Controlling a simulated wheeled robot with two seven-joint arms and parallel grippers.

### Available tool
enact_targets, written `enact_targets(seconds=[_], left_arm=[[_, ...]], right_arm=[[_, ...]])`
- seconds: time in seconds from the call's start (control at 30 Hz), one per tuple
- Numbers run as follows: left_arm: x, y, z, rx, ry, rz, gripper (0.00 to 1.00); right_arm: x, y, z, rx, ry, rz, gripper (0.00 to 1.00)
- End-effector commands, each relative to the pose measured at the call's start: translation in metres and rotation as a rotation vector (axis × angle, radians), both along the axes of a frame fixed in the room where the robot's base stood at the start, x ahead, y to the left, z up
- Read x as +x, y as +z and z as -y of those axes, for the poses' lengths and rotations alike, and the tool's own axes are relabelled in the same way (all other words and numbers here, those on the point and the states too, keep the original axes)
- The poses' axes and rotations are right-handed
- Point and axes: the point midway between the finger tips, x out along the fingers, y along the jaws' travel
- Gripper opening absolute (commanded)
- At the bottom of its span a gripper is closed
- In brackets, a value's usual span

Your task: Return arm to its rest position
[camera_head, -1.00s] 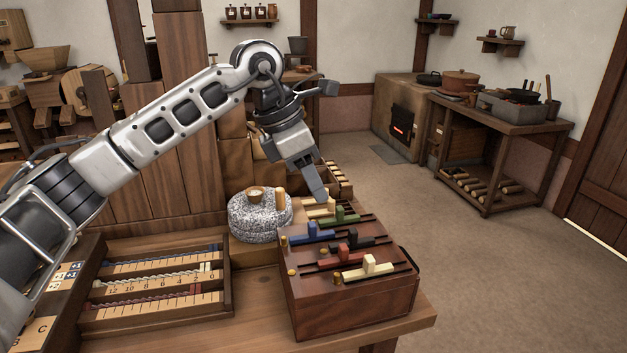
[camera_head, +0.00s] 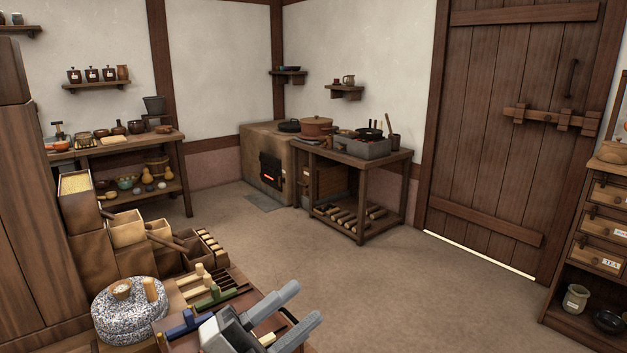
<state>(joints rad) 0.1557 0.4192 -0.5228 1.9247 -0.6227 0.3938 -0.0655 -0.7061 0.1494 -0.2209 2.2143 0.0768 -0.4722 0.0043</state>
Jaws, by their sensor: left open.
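My left gripper (camera_head: 305,303) is at the bottom centre of the head view, low over the dark wooden slider box (camera_head: 240,277). Its two grey fingers stand apart with nothing visible between them, and they point to the right. The gripper hides much of the box. A blue slider (camera_head: 183,326) and a green slider (camera_head: 214,296) show to the left of it. Most of my left arm is below the picture. My right gripper is not in view.
A speckled stone quern (camera_head: 130,318) stands left of the slider box. Wooden bins (camera_head: 126,230) are behind it. A stove (camera_head: 262,160), a work table (camera_head: 362,158) and a barred door (camera_head: 505,120) line the far side. The floor (camera_head: 400,275) between is clear.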

Motion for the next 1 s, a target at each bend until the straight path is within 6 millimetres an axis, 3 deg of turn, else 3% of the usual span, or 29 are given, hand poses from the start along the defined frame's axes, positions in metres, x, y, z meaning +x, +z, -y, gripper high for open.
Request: enact_targets(seconds=[0.17, 0.3, 0.43, 0.6, 1.0], left_arm=[[-0.008, -0.076, -0.056, -0.338, 0.287, -0.655, 0.42], [-0.053, -0.154, -0.091, -0.514, 0.479, -1.123, 0.42], [-0.099, -0.199, -0.105, -0.602, 0.584, -1.404, 0.42], [-0.131, -0.222, -0.11, -0.647, 0.639, -1.564, 0.42], [-0.134, -0.225, -0.11, -0.648, 0.643, -1.579, 0.42]], right_arm=[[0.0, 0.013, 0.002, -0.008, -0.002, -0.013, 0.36], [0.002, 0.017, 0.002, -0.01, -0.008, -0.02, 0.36], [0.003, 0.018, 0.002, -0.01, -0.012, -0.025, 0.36], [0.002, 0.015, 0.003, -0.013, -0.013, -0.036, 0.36], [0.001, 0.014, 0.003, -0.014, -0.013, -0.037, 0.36]])
